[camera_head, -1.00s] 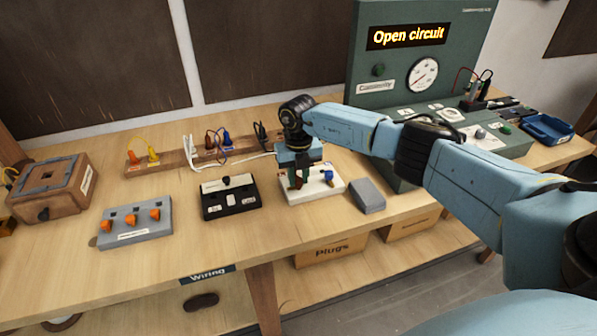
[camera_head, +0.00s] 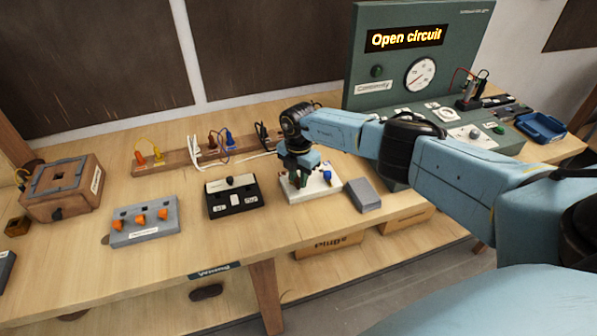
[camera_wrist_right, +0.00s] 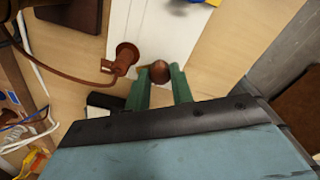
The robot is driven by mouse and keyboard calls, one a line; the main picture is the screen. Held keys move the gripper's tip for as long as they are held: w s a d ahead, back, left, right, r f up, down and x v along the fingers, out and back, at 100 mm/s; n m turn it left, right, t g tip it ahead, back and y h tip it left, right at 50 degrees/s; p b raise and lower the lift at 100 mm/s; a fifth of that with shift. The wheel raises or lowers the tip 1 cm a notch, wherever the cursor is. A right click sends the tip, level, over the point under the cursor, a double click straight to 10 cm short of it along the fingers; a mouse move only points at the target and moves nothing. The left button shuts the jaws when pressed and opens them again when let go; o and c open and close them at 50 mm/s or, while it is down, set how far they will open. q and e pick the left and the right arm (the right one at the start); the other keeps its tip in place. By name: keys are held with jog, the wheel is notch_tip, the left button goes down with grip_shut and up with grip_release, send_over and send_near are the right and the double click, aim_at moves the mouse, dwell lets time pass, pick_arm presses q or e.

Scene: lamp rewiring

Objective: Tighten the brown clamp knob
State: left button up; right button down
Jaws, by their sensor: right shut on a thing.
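The brown clamp knob (camera_wrist_right: 158,71) shows as a round brown ball in the right wrist view. It sits on the white terminal block (camera_wrist_right: 170,28), which also shows on the bench in the head view (camera_head: 294,198). My right gripper (camera_wrist_right: 160,78) comes down over the block from above, and its green fingers are shut on the knob, one on each side. In the head view the gripper (camera_head: 299,180) hides the knob. A reddish-brown plug with a cord (camera_wrist_right: 124,60) lies just left of the fingers. My left gripper is not in view.
A blue clamp knob (camera_head: 326,176) is at the block's right end. A grey box (camera_head: 363,195) stands close to its right. A black switch box (camera_head: 236,204) stands to its left. The green tester (camera_head: 420,50) reads "Open circuit".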

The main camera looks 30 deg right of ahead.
jog(key=m+p, duration=0.1)
jog(key=m, duration=0.2)
jog(key=shift+r+m+p, duration=0.2)
jog(key=shift+m+p, duration=0.1)
jog(key=shift+p, duration=0.1)
jog(key=shift+w+f+m+p, duration=0.1)
jog(key=shift+m+p, duration=0.55)
jog(key=shift+m, duration=0.75)
jog(key=c, duration=1.5)
grip_release()
notch_tip(320, 180, up, 6)
jog(key=p, duration=0.3)
jog(key=shift+d, duration=0.1)
notch_tip(320, 180, up, 7)
